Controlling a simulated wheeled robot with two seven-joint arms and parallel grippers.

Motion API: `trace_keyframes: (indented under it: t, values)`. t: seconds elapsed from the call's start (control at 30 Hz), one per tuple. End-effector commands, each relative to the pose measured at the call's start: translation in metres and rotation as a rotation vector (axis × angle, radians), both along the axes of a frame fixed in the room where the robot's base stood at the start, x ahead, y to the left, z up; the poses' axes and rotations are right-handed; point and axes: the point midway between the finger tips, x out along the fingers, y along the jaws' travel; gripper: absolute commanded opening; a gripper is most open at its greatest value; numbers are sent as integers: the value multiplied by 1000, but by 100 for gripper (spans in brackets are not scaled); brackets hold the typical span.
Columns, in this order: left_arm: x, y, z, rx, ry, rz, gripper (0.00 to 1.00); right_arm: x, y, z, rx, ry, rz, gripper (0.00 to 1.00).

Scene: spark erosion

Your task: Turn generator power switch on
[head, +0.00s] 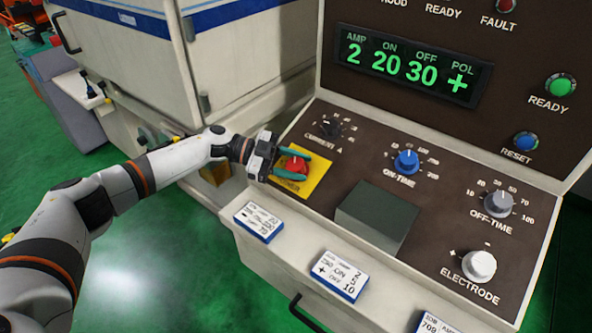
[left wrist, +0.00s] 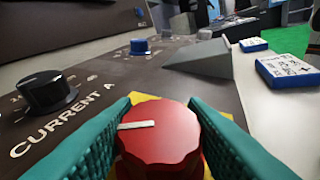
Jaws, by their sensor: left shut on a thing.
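The red power switch (head: 292,166) is a knob on a yellow square plate (head: 316,179) at the left end of the sloped panel. In the left wrist view the red knob (left wrist: 160,140) fills the bottom middle, with a white pointer mark on its top pointing to the left. My left gripper (head: 290,165) is shut on the knob, with one green pad on each side of it; the pads also show in the left wrist view (left wrist: 160,135). Lettering on the plate is partly hidden by the gripper. My right gripper is not in view.
Close by are the black current knob (head: 331,129), blue on-time knob (head: 406,161), grey off-time knob (head: 498,203) and white electrode knob (head: 479,265). A grey block (head: 376,216) sits mid-panel. Cards lie along the front ledge (head: 300,250). The green display (head: 410,66) is lit.

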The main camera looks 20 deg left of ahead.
Motion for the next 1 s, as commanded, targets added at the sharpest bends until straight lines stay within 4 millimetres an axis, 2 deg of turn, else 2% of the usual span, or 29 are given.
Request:
trace_keyframes:
  t: [0.03, 0.1, 0.5, 0.7, 1.0]
  values:
    - [3, 0, -4, 14, -12, -39, 17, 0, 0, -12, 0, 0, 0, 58]
    - [2, -1, -4, 34, -19, -101, 17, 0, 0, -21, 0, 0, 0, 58]
    - [0, -1, -4, 131, -53, -390, 17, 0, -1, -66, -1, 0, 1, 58]
    - [0, -1, -3, 158, -62, -470, 16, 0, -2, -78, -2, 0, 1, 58]
    - [-1, -1, -1, 174, -64, -517, 17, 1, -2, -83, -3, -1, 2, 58]
